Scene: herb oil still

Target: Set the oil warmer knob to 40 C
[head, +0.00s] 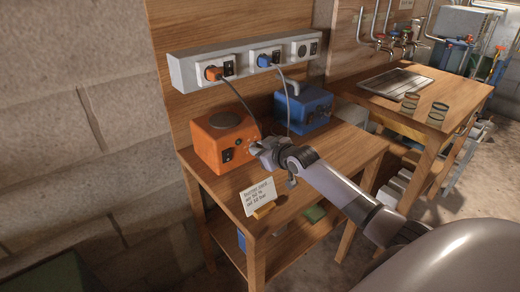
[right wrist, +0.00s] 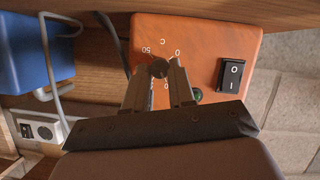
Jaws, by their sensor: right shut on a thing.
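The orange oil warmer (head: 212,150) stands on the wooden bench with a round plate on top. Its front face (right wrist: 212,30) fills the middle of the right wrist view, upside down. The small dark knob (right wrist: 159,68) sits among white scale marks; 50, C and 0 are legible, and other marks are partly hidden by the fingers. My right gripper (right wrist: 159,78) is shut on the knob, a finger on either side. In the head view my right gripper (head: 262,150) is at the warmer's front. I cannot read the knob's pointer. My left gripper is not in view.
A black rocker switch (right wrist: 231,75) and a green lamp (right wrist: 197,95) are beside the knob. A blue box (head: 303,109) stands behind to the right. A handwritten card (head: 258,197) stands at the bench's front edge. Cables hang from the socket strip (head: 188,73).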

